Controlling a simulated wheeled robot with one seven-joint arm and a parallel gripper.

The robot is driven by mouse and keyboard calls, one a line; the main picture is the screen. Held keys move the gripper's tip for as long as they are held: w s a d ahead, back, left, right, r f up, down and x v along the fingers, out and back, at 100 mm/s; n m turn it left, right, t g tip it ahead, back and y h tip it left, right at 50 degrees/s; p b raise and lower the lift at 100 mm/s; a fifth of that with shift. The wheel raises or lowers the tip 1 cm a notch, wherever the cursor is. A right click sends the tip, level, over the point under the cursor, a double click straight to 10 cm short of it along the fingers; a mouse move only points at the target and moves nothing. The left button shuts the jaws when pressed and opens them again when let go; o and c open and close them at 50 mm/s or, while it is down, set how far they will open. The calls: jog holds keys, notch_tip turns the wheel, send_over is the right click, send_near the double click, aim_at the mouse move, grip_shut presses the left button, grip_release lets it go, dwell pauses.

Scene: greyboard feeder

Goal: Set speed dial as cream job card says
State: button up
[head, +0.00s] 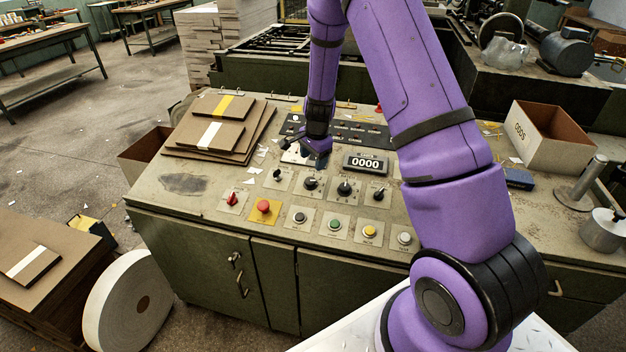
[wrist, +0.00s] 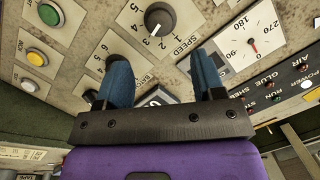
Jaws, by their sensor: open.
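The speed dial (wrist: 160,18) is a round black knob beside the printed word SPEED at the top of the wrist view. Its white mark points at about 3. In the head view it seems to be the second black knob (head: 310,183) in the row on the sloping panel. My gripper (wrist: 163,68) is open, with two blue fingers apart and nothing between them. In the head view my gripper (head: 303,150) is low over the panel, just beyond the knobs. I cannot make out a cream job card in either view.
A second dial's scale lies partly behind one finger. A white gauge (wrist: 250,40) and a 0000 counter (head: 365,163) are close by. A red button (head: 264,206) and several others line the panel's front. Stacked boards (head: 220,135) lie left; an open box (head: 550,140) stands right.

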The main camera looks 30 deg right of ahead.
aim_at(311, 180)
jog(key=f, duration=0.3)
jog(key=w+f, duration=0.1)
jog(key=f, duration=0.5)
jog(key=shift+w+a+f, duration=0.1)
jog(key=shift+w, duration=0.05)
jog(key=c, duration=0.9)
